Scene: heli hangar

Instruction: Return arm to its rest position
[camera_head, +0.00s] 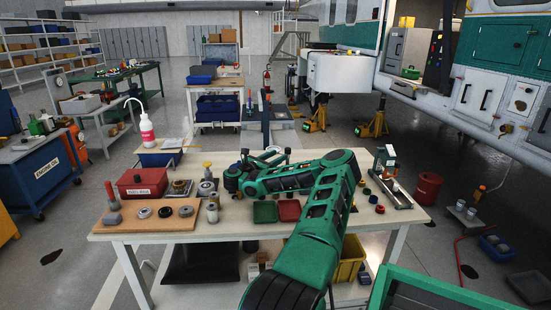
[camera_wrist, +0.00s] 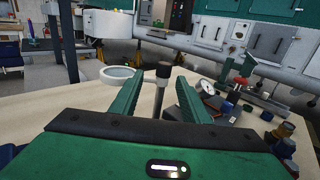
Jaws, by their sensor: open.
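My arm reaches from the front over the white workbench (camera_head: 140,238), bends at the elbow, and folds back left above the table. My gripper (camera_head: 272,157) is at the end of this fold, low over the back middle of the bench and partly hidden by my arm. In the wrist view, its two green fingers (camera_wrist: 160,98) are spread apart. An upright post with a dark cap (camera_wrist: 163,72) shows in the gap between them; I cannot tell whether it is between the fingers or beyond them.
A red box (camera_head: 142,184) and several metal parts lie on the bench's left. Green (camera_head: 265,212) and red (camera_head: 289,210) trays lie near my arm. A small stand (camera_head: 387,170) is at the right. A white ring-shaped dish (camera_wrist: 117,75) shows left of the fingers.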

